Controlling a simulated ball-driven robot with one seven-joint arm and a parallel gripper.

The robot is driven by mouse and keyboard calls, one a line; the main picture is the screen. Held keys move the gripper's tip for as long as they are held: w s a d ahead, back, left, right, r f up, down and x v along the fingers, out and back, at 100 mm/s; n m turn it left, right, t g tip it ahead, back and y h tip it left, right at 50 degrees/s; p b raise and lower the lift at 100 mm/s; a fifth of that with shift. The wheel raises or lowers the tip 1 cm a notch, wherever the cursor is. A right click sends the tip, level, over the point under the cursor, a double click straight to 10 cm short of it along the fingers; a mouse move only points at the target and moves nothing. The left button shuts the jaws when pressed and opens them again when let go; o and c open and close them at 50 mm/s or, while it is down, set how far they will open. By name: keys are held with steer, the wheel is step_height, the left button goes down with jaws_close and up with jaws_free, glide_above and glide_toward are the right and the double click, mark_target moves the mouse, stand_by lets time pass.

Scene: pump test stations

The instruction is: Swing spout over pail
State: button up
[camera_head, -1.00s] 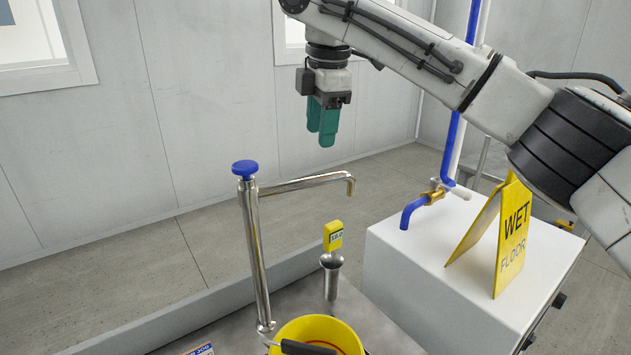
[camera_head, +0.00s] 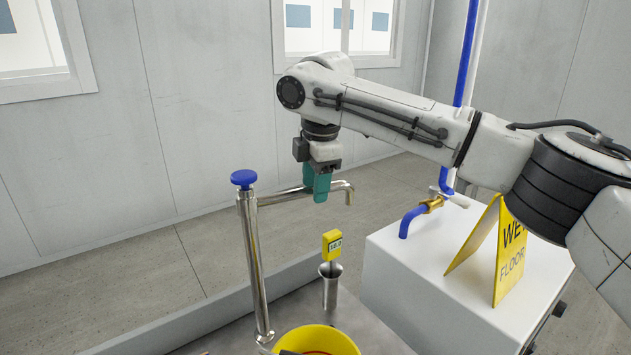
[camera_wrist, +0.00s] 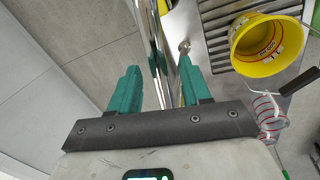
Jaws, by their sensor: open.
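The chrome spout (camera_head: 283,196) runs out to the right from the top of an upright chrome post with a blue knob (camera_head: 243,179), and its tip bends down. The yellow pail (camera_head: 318,340) stands below and in front, cut off by the lower edge of the head view. My gripper (camera_head: 316,186) points down at the spout's outer half. In the wrist view its teal fingers (camera_wrist: 155,88) are apart, with the chrome spout (camera_wrist: 158,62) showing between them. Whether they touch it I cannot tell.
A yellow meter (camera_head: 332,243) sits in a metal cup (camera_head: 330,285) behind the pail. A white cabinet (camera_head: 420,290) at right carries a yellow wet-floor sign (camera_head: 485,250). A blue tap (camera_head: 412,218) is beside it. In the wrist view, a grate (camera_wrist: 222,20) lies near the pail.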

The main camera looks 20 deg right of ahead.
jaws_close()
stand_by(0.3)
stand_by(0.4)
